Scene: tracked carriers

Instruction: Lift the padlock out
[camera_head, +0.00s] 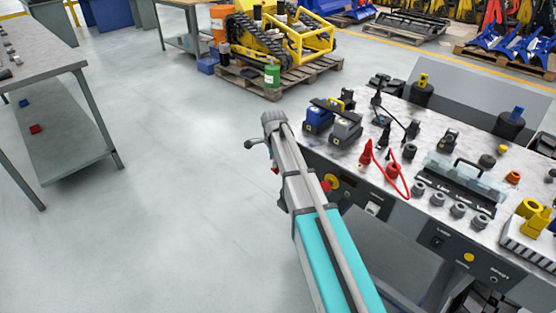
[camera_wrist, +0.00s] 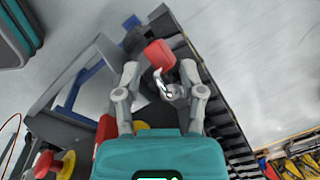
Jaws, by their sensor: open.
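In the wrist view a red block with a bright curved metal loop, which looks like the padlock (camera_wrist: 159,54), shows ahead of my gripper (camera_wrist: 158,76). The gripper is open, one grey finger on each side. The loop lies between the fingers and the red body sits at and just beyond their tips. The loop is close to a small grey part. I cannot tell whether it passes through it, or whether a finger touches the padlock. In the head view my arm covers this area and I cannot make the padlock out for sure.
A workbench (camera_head: 466,146) with a front control panel, red leads and several fittings stands at the right. A yellow and red rotary switch (camera_head: 331,182) is on its front. A grey table (camera_head: 45,66) stands at the left. The floor between is clear.

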